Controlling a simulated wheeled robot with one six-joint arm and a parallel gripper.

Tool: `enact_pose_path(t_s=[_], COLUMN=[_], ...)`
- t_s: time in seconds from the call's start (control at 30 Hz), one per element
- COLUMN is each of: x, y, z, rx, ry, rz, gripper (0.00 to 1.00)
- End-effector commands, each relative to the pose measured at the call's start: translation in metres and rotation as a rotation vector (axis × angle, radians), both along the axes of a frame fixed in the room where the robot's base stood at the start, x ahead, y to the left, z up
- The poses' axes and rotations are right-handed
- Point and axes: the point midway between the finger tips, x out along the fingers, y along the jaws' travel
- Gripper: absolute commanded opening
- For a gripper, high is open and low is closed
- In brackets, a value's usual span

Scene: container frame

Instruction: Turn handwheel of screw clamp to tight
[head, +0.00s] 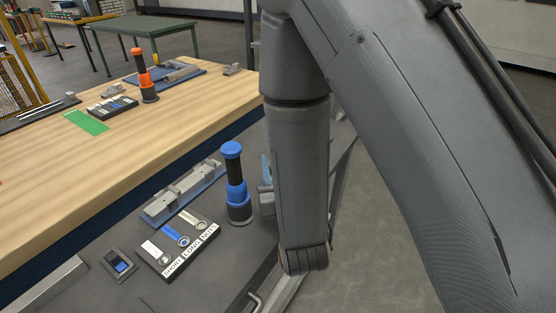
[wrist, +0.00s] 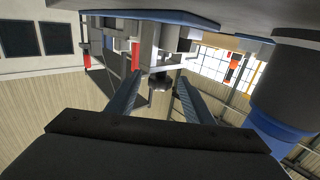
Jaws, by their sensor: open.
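In the wrist view a light metal screw clamp (wrist: 150,48) is mounted on a blue plate (wrist: 140,17), and the picture appears upside down. A small dark round part, which looks like the handwheel (wrist: 160,83), shows at the clamp's near end. My gripper (wrist: 158,76) is open, with one finger to each side of that dark part. I cannot tell whether either finger touches it. In the head view my arm hides the gripper and most of the clamp area; only a bit of metal on a blue plate (head: 266,198) shows beside the arm.
A blue-and-black upright handle (head: 235,180) stands left of my arm, and it looms close at right in the wrist view (wrist: 285,100). A blue-based fixture (head: 185,193) and a labelled tray (head: 178,242) lie left of it. A wooden bench (head: 120,150) lies beyond.

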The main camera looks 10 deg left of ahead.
Motion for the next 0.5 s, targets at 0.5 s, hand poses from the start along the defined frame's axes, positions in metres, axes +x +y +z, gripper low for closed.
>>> enact_pose_path(t_s=[0.5], x=[-0.057], y=[-0.020], z=[0.001], rx=[-0.001], ry=[0.000], rz=[0.002], gripper=[0.47])
